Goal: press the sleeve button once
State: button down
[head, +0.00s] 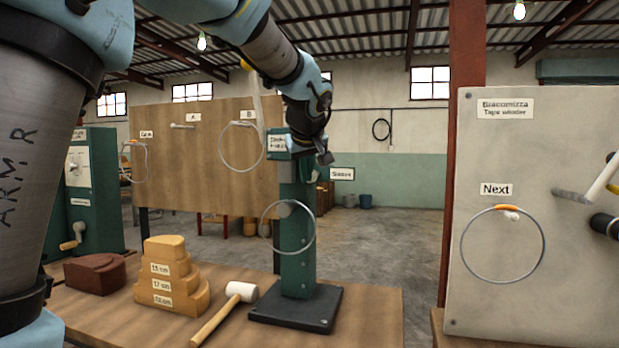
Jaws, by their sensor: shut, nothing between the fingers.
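A green post (297,250) stands upright on a black base on the wooden bench. A white sign reading what looks like "Sleeve" (342,174) shows just right of the post's upper part. I cannot make out a separate button there; it may be hidden by my gripper or too small to tell. My gripper (325,158) is at the end of my arm, pointing down beside the top of the post, just above and left of the sign. Its fingers are shut and empty. I cannot tell whether it touches the post.
A metal ring (288,228) hangs on the post's front. A mallet (224,312), a stepped yellow block (171,280) and a brown block (95,272) lie on the bench (370,318). A wooden board (200,165) stands behind; a pale panel (500,290) is at right.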

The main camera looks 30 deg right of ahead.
jog(key=shift+w+d+p, duration=0.35)
jog(key=shift+w+d, duration=0.15)
jog(key=shift+w, duration=0.1)
dwell(0.8)
jog(key=shift+s, duration=0.1)
jog(key=shift+s+a+b, duration=0.85)
jog(key=shift+s+b, duration=0.05)
jog(key=shift+b, duration=0.25)
jog(key=shift+a+f, duration=0.1)
jog(key=shift+s+a+b, duration=1.6)
jog(key=shift+s+b, duration=0.25)
jog(key=shift+b, duration=0.1)
